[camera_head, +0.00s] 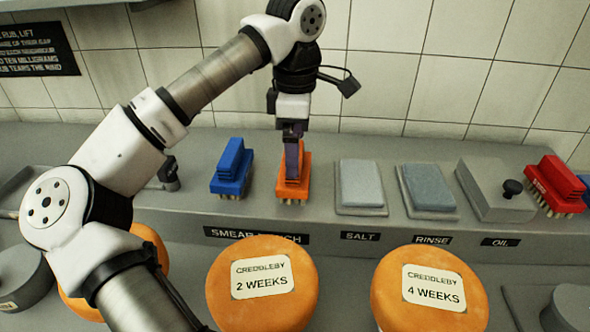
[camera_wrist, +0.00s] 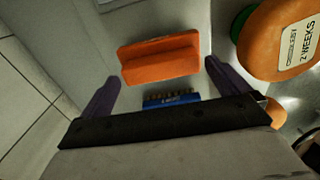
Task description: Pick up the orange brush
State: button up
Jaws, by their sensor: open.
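The orange brush (camera_head: 293,187) stands on the grey back ledge, between the blue brush (camera_head: 232,170) and the salt pad. My gripper (camera_head: 292,145) points down directly over it, and its fingers overlap the brush's upper part in the head view. In the wrist view the orange brush (camera_wrist: 160,62) lies between and slightly ahead of the two purple fingers of my gripper (camera_wrist: 161,72). The fingers are spread, with a gap to the brush on each side. Whether the fingertips have reached the depth of its handle is hard to tell.
The blue brush also shows in the wrist view (camera_wrist: 172,98). A salt pad (camera_head: 361,185), a rinse pad (camera_head: 427,187), a grey oil box (camera_head: 492,190) and a red brush (camera_head: 556,184) stand farther right. Cheese wheels (camera_head: 262,306) (camera_head: 430,308) sit in front, below the ledge. The tiled wall (camera_head: 400,80) is behind.

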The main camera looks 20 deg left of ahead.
jog(key=shift+f, duration=1.5)
jog(key=shift+c, duration=0.4)
jog(key=c, duration=0.7)
jog(key=shift+c, duration=0.2)
jog(key=shift+r, duration=0.1)
notch_tip(320, 180, up, 20)
jog(key=p, duration=1.2)
